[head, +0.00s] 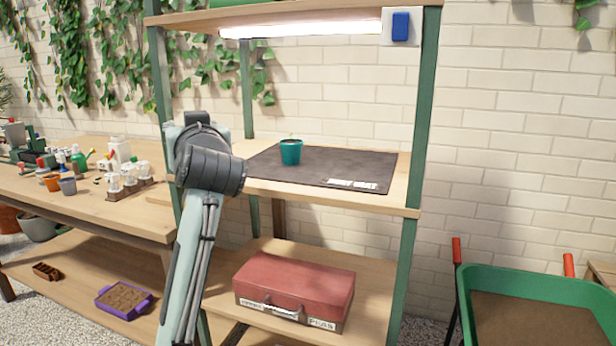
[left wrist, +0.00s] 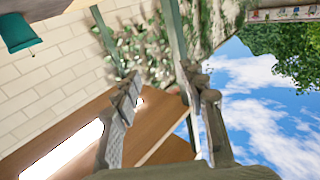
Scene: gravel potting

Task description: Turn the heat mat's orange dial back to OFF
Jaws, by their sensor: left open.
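The dark heat mat (head: 320,165) lies flat on the middle shelf of a green-framed rack, with a white label at its front right corner. A teal pot (head: 291,152) stands on the mat and also shows at the upper left of the left wrist view (left wrist: 18,33). I cannot make out the orange dial in either view. My left arm rises in front of the shelf's left end in the head view, and its fingers are hidden there. In the left wrist view my left gripper (left wrist: 165,100) is open, with nothing between its fingers. My right gripper is not in view.
A lit tube lamp (head: 300,29) hangs under the upper shelf, beside a blue switch (head: 401,23). A red case (head: 293,288) sits on the lower shelf. A bench (head: 85,210) with bottles and pots stands left. A green cart (head: 540,285) stands right.

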